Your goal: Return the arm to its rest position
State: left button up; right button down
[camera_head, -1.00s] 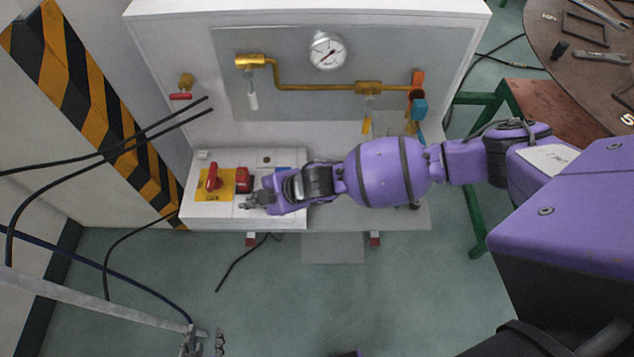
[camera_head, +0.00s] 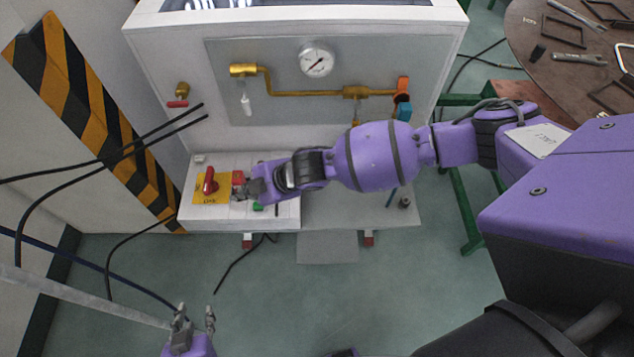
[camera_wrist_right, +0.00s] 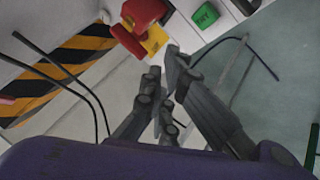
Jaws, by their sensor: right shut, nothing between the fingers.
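My purple right arm reaches in from the right across the front of the white cabinet. Its right gripper (camera_head: 243,189) is over the control box, close beside the red block (camera_head: 238,178) and the red rotary switch on its yellow plate (camera_head: 209,184). In the right wrist view the right gripper (camera_wrist_right: 164,67) has its grey fingers close together with nothing held. I cannot tell whether it touches the panel. My left gripper (camera_head: 195,315) is low at the bottom left over the floor, its two fingers apart and empty.
A green button (camera_head: 257,207) lies just below the right gripper and also shows in the wrist view (camera_wrist_right: 204,17). Brass pipe (camera_head: 300,92), a gauge (camera_head: 316,61) and a red-handled valve (camera_head: 180,94) are on the cabinet. A round table (camera_head: 530,60) stands top right. Black cables hang at left.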

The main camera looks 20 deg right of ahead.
jog(key=shift+w+r, duration=0.1)
jog(key=shift+r, duration=0.05)
dwell(0.4)
